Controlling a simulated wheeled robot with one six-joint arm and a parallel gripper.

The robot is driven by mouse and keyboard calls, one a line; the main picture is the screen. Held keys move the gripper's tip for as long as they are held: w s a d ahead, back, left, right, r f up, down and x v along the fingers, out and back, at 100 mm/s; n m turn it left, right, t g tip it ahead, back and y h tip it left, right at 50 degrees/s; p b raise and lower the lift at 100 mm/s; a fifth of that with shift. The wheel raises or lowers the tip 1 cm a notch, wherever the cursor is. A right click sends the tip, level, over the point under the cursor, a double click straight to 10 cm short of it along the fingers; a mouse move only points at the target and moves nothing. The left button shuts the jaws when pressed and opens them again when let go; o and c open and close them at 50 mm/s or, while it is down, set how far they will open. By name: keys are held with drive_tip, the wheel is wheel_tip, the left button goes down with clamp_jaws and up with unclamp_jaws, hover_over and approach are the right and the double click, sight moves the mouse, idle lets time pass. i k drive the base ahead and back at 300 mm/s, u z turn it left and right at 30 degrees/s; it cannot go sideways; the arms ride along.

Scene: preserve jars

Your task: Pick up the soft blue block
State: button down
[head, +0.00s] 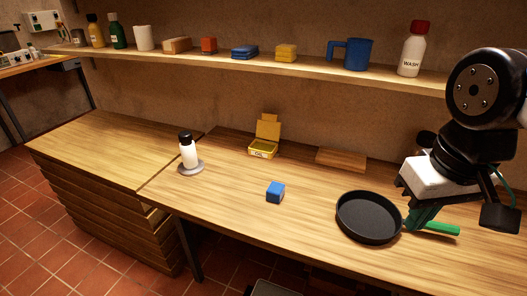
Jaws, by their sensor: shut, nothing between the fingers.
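The blue block (275,192) sits on the wooden worktop near its front edge, left of the black frying pan. Nothing touches it. My gripper (416,226) is at the right, well to the right of the block, by the green handle of the pan. Its fingers look shut and empty, pointing down. Whether the fingertips touch the pan or its handle cannot be told from this view.
A black frying pan (369,217) lies between my gripper and the block. A loaded shelf (300,67) runs above. The worktop around the block is clear.

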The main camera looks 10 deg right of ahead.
sight(275, 192)
drive_tip(key=z, duration=0.15)
drive_tip(key=k, duration=0.35)
drive_tip(key=u, duration=1.45)
drive_tip(key=i, duration=1.2)
drive_tip(key=z, duration=0.6)
